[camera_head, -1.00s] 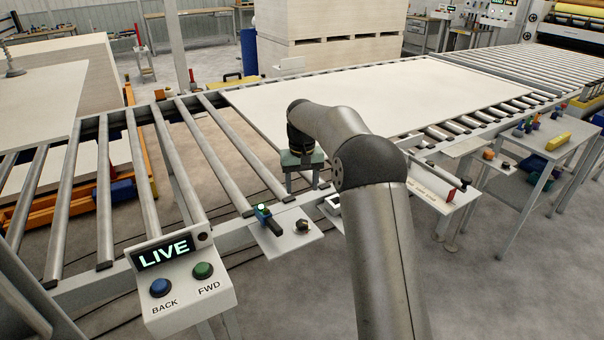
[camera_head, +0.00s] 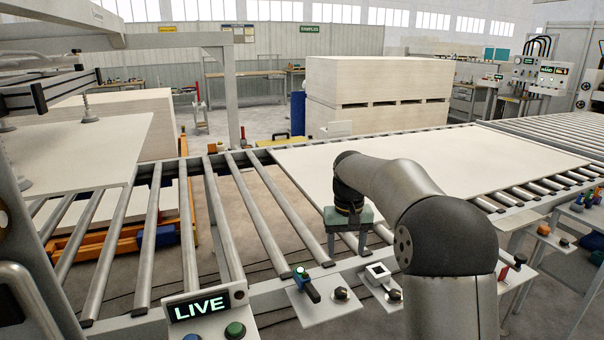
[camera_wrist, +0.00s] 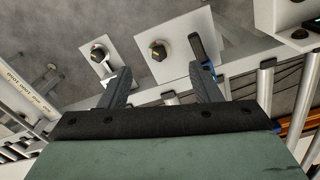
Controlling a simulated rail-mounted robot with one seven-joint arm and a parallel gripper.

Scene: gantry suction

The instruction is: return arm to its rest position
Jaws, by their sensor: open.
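My gripper (camera_head: 349,244) hangs at the end of my bent arm, near the front edge of the roller conveyor. It points down over the gap between the small control shelves. In the wrist view my gripper (camera_wrist: 162,88) shows two dark fingers set well apart with nothing between them. Beyond the fingertips are a shelf with a black knob (camera_wrist: 158,50) and another knob (camera_wrist: 98,53). Nothing is held.
A pale board (camera_head: 440,165) lies on the rollers right of my gripper. A LIVE control box (camera_head: 200,308) stands at the front left. A shelf with a green-lit lever (camera_head: 306,285) is close below. Stacked boards (camera_head: 378,85) stand behind the conveyor.

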